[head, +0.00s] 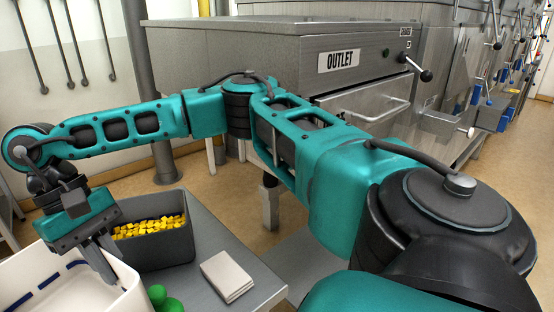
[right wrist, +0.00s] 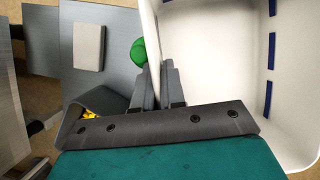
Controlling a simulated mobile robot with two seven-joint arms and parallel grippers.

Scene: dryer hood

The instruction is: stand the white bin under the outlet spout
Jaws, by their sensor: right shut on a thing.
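The white bin (head: 122,292) is at the lower left of the head view, cut off by the frame edge, with blue dashes inside its wall. In the right wrist view the fingers (right wrist: 158,88) straddle the wall, and the bin's interior (right wrist: 215,55) looks empty. The outlet spout itself cannot be made out clearly; my arm covers part of the machine's front. My left gripper is not in view.
A grey table (head: 205,235) carries a grey box (head: 165,252) of yellow pieces, a pale flat block (head: 228,276) and green round objects (head: 168,304) close beside the bin. Open floor (head: 215,195) lies between table and machine. A drawer handle (head: 385,112) sticks out of the machine.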

